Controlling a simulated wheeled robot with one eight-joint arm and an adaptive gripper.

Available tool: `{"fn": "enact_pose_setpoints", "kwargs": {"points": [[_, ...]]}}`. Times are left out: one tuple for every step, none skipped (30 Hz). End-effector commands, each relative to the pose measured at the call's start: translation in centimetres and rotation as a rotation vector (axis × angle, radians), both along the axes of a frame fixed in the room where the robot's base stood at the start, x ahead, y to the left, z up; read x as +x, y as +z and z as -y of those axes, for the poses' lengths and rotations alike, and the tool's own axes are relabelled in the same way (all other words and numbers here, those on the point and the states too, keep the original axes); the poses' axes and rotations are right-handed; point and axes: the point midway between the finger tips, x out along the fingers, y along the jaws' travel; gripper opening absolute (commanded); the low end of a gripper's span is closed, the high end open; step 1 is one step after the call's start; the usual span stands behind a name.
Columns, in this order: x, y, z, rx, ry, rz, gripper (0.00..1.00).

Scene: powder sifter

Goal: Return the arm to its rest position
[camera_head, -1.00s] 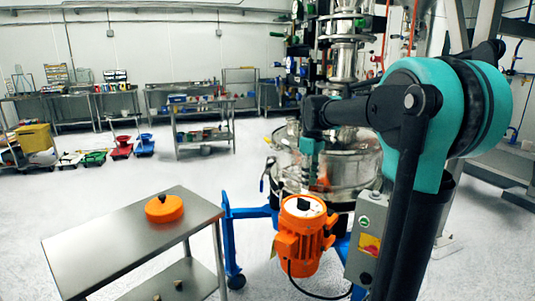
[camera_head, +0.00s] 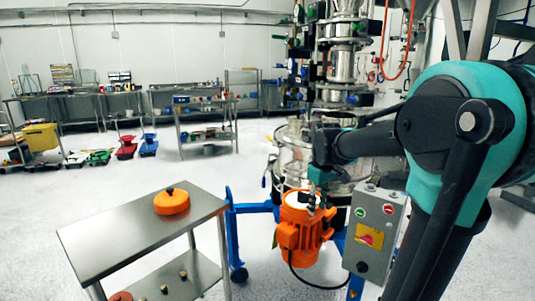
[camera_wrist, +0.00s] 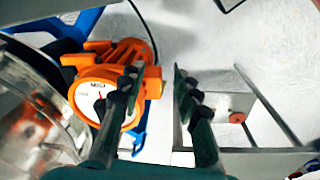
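My gripper (camera_head: 318,195) hangs from my dark and teal arm at the right of the head view, in front of the sifter vessel and near the orange motor (camera_head: 301,225). In the wrist view my gripper (camera_wrist: 156,80) has its two fingers apart with nothing between them. The motor (camera_wrist: 128,75) with its white-topped face shows beside and beyond the left finger. The metal sifter vessel (camera_wrist: 35,105) is at the left edge there.
A grey control box (camera_head: 375,237) with buttons stands right of the motor. A blue wheeled frame (camera_head: 232,235) stands between table and motor. Small brown pieces (camera_head: 183,274) lie on the table's lower shelf. Open floor (camera_head: 90,185) extends at left.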

Motion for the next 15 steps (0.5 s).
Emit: {"fn": "enact_pose_setpoints", "kwargs": {"points": [[-1.1, -1.1, 0.2, 0.004, -0.035, 0.014, 0.33], [-1.7, -1.8, 0.4, 0.008, -0.06, 0.024, 0.33], [-2.6, -2.7, 0.5, 0.013, -0.094, 0.04, 0.33], [-3.3, -3.5, 0.7, 0.017, -0.122, 0.051, 0.33], [-4.1, -4.3, 0.9, 0.023, -0.153, 0.064, 0.33], [-5.3, -5.6, 1.1, 0.031, -0.198, 0.083, 0.33], [-6.3, -6.5, 1.3, 0.038, -0.235, 0.099, 0.33], [-7.5, -7.6, 1.5, 0.047, -0.274, 0.115, 0.33], [-9.0, -9.1, 1.7, 0.059, -0.329, 0.138, 0.33], [-10.2, -10.2, 1.8, 0.069, -0.37, 0.155, 0.33], [-11.4, -11.2, 2.0, 0.08, -0.409, 0.17, 0.33], [-12.8, -12.4, 2.1, 0.093, -0.457, 0.191, 0.33], [-13.8, -13.2, 2.2, 0.103, -0.49, 0.204, 0.33], [-14.6, -13.9, 2.3, 0.111, -0.518, 0.216, 0.33], [-15.6, -14.7, 2.4, 0.121, -0.55, 0.228, 0.33]]}}
